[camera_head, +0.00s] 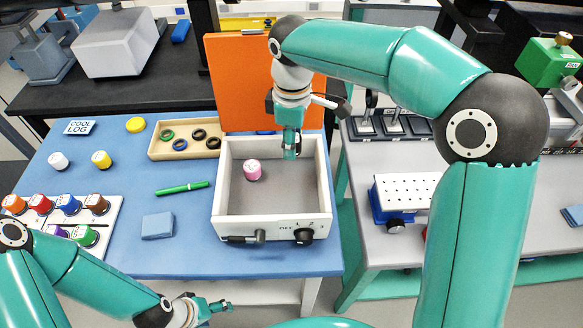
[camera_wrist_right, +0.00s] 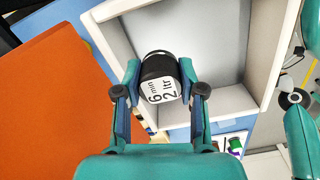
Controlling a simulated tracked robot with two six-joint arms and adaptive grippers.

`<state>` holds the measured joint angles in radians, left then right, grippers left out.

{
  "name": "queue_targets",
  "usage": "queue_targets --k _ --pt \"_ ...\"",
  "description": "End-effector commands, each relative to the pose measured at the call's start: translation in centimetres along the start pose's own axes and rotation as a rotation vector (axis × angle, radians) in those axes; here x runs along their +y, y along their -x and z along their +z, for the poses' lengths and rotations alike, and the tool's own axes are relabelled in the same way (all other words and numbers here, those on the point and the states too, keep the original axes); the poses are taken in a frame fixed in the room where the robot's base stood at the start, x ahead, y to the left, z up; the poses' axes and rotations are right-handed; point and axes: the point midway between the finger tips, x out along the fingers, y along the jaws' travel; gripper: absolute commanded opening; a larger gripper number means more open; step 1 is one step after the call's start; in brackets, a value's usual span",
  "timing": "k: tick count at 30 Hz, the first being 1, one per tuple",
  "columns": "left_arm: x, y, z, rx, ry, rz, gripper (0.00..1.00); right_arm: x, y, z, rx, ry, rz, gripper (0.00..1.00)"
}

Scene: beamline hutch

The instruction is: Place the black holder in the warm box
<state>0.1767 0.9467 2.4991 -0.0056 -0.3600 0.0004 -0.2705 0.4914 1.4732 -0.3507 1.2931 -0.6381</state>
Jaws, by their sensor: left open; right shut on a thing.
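The warm box (camera_head: 220,207) is a pale open-topped box with a grey floor and an orange lid (camera_head: 240,85) raised at its back. A pink-topped holder (camera_head: 252,170) stands inside, left of centre. My right gripper (camera_head: 291,152) is over the box's back right part. In the right wrist view it is shut on the black holder (camera_wrist_right: 158,66), which has a white label on its end. The gripper hides the holder in the head view. The warm box wall (camera_wrist_right: 222,118) lies beyond it. My left gripper (camera_head: 222,305) is open and empty at the table's front edge.
A wooden tray (camera_head: 160,153) with dark and green rings stands left of the box. A green pen (camera_head: 182,188) and blue block (camera_head: 157,225) lie nearby. A white rack (camera_head: 108,215) holds several coloured holders. The box's front and right floor is clear.

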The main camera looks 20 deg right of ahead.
Motion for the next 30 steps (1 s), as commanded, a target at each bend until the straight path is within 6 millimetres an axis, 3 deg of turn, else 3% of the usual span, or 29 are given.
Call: queue_targets --k 4,11,19,30 --pt "0.0 -0.1 0.0 0.0 0.0 0.0 0.69 -0.1 -3.2 0.0 -0.002 -0.001 -0.003 0.03" --pt "0.0 0.0 0.0 0.001 0.0 0.0 0.69 0.0 -5.0 -0.1 0.0 0.001 0.0 0.03" --pt "0.0 0.1 0.0 0.001 0.0 0.0 0.69 -0.1 -8.5 -0.1 -0.001 0.001 -0.002 0.03" --pt "0.0 -0.1 0.0 0.001 0.0 0.0 0.69 -0.1 -9.1 -0.2 0.001 0.003 0.0 0.03"
